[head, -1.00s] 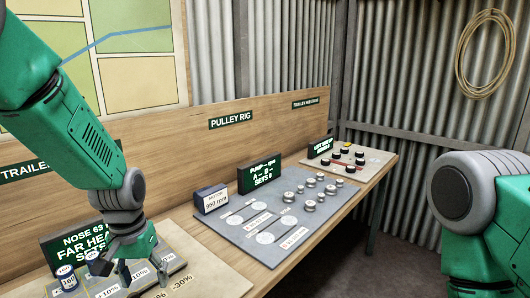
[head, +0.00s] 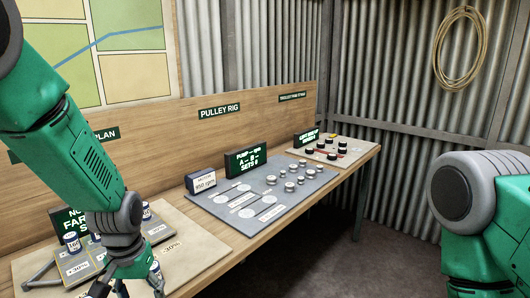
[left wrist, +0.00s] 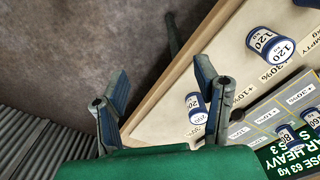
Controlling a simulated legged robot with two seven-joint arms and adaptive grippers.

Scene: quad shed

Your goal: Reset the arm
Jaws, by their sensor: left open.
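My left gripper (head: 128,288) hangs low at the front edge of the bench's near end, by the trailer board (head: 205,248).
A tray (head: 82,268) with more cylinders lies below the green nose-weight display (head: 62,222). Further along the bench are the pulley rig board (head: 230,222) and the board with black knobs (head: 345,152). A rope coil (head: 458,48) hangs on the wall. The floor (head: 330,250) is clear.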

